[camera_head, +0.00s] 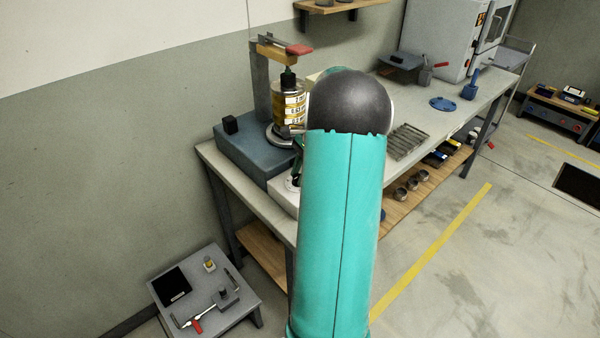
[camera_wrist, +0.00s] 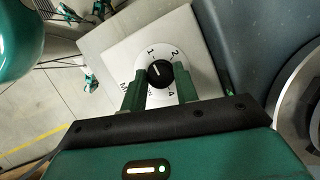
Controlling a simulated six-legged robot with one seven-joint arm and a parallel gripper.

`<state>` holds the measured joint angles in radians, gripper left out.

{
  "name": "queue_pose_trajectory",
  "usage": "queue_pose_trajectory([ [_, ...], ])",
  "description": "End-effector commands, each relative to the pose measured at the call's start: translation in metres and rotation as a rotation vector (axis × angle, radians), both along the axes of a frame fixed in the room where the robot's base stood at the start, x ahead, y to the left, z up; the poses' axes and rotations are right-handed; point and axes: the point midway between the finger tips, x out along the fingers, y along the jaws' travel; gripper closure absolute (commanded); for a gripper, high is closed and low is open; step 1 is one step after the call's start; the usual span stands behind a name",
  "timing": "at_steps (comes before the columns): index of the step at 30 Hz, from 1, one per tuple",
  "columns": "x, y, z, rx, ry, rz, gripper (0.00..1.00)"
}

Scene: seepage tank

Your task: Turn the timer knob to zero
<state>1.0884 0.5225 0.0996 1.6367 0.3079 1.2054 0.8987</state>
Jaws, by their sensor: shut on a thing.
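The timer knob (camera_wrist: 160,73) is a small black round knob with a white pointer line. It sits on a white round dial (camera_wrist: 152,52) on a pale panel (camera_wrist: 112,37). The numbers 1, 2 and 4 show; other marks are partly covered by my fingers. The pointer line points toward the upper left, near the 1. My gripper (camera_wrist: 159,80) has its two green fingers on either side of the knob and is shut on it. In the head view my teal arm hides most of the gripper and the knob.
A blue-grey base (camera_head: 245,150) with a banded cylinder (camera_head: 289,105) stands beside the pale box on the workbench. A wire rack (camera_head: 408,142) lies farther along the bench. A low stool (camera_head: 235,310) with tools stands at the lower left.

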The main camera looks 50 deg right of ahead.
Motion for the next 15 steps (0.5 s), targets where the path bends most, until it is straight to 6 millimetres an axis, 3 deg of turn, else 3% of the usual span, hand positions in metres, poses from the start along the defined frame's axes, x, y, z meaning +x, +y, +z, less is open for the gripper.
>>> queue_pose_trajectory([
  [15, 0.0028, -0.0004, -0.0001, 0.0, 0.001, 0.303, 0.93],
])
